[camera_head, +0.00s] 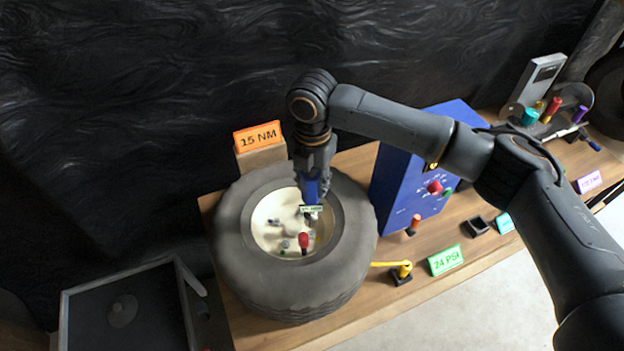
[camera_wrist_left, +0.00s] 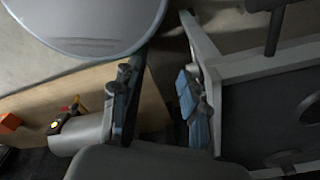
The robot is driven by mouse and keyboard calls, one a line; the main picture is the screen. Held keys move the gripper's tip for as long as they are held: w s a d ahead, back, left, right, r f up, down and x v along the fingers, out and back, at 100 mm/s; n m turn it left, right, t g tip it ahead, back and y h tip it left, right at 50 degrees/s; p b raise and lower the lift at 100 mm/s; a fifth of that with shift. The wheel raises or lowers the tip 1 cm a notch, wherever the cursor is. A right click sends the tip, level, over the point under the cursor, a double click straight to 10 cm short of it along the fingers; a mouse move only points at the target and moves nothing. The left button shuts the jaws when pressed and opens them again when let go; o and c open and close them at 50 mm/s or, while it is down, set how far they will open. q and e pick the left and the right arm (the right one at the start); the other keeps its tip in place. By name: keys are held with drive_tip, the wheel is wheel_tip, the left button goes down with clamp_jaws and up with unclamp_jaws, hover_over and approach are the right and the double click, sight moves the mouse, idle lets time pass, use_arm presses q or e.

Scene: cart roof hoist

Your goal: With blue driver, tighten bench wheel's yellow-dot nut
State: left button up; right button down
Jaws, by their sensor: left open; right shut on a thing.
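The bench wheel (camera_head: 240,262), a dark tyre with a cream hub, lies flat on the bench. Several small nuts or studs and a red-topped piece (camera_head: 304,241) show inside the hub; I cannot make out which nut has the yellow dot. My right gripper (camera_head: 314,195) points down over the hub, shut on the blue driver (camera_head: 312,188), which the fingers largely hide. A small pale green label (camera_head: 310,209) shows at its lower end. Whether its tip touches a nut is hidden. My left gripper (camera_wrist_left: 158,100) is open and empty in the left wrist view.
A 15 NM sign (camera_head: 257,136) stands behind the wheel. A blue box (camera_head: 395,180) with knobs stands close on its right. A 24 PSI card (camera_head: 445,260) and a yellow-handled piece (camera_head: 404,270) lie in front. A dark tray (camera_head: 125,310) is at lower left.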

drive_tip(key=shift+r, duration=0.15)
wheel_tip(320, 180, down, 4)
drive_tip(key=shift+r+b, duration=0.25)
drive_tip(key=shift+b, duration=0.25)
use_arm(q)
drive_tip(key=shift+f, duration=0.55)
use_arm(e)
drive_tip(key=shift+f, duration=0.7)
drive_tip(key=n, duration=0.4)
drive_tip(key=shift+w+a, duration=0.1)
drive_tip(key=shift+a, duration=0.05)
drive_tip(key=n, duration=0.4)
drive_tip(key=shift+a, duration=0.1)
drive_tip(key=n, duration=0.7)
drive_tip(key=shift+a, duration=0.2)
use_arm(q)
drive_tip(key=shift+r, duration=0.15)
use_arm(e)
drive_tip(key=shift+f, duration=0.15)
